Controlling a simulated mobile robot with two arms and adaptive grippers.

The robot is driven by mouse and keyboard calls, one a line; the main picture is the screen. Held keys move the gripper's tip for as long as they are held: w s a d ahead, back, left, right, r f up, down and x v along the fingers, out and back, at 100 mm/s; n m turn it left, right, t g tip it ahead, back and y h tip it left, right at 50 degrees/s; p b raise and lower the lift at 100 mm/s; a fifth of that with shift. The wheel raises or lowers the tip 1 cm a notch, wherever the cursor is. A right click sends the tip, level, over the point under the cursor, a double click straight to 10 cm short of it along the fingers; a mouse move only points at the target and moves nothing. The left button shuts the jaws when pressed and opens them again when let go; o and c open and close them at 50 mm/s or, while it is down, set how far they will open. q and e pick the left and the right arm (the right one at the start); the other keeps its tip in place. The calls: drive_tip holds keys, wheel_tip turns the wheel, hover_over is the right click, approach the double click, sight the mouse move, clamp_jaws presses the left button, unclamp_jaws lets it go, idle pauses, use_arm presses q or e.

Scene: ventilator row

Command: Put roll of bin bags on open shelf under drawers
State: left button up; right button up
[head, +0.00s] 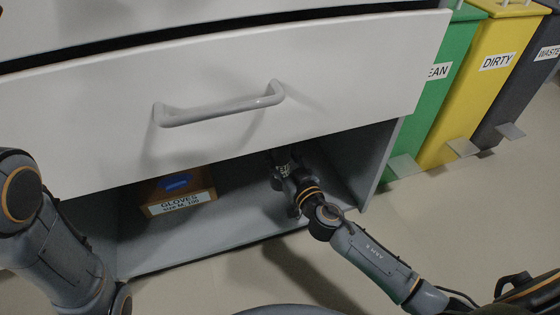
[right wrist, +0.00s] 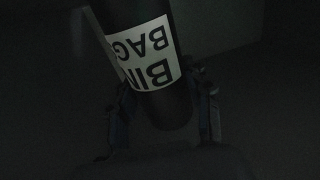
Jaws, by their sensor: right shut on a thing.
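The roll of bin bags (right wrist: 143,32) is black with a white label and shows in the right wrist view, between the fingers of my right gripper (right wrist: 165,110). My right gripper is shut on it. In the head view my right gripper (head: 282,165) reaches into the open shelf (head: 235,225) under the drawer, and the roll is hidden there by the drawer front. The wrist view is very dark, so I cannot tell whether the roll touches the shelf floor. My left arm shows at the left of the head view, but its gripper is out of view.
A box of gloves (head: 180,203) stands on the shelf at the left. The white drawer front (head: 330,120) with a grey handle (head: 220,107) overhangs the shelf. Green (head: 440,95), yellow (head: 485,85) and dark grey (head: 525,80) bins stand at the right. Shelf floor between box and gripper is clear.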

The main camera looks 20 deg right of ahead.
drive_tip(key=shift+r, duration=0.15)
drive_tip(key=shift+f, duration=0.2)
drive_tip(key=o, duration=1.3)
drive_tip(key=shift+r, duration=0.15)
drive_tip(key=shift+s+d+b, duration=0.35)
drive_tip(key=shift+s, duration=1.65)
drive_tip(key=shift+s+d+b, duration=0.3)
drive_tip(key=shift+s, duration=1.65)
drive_tip(key=shift+s+d+b, duration=0.35)
drive_tip(key=shift+s, duration=1.65)
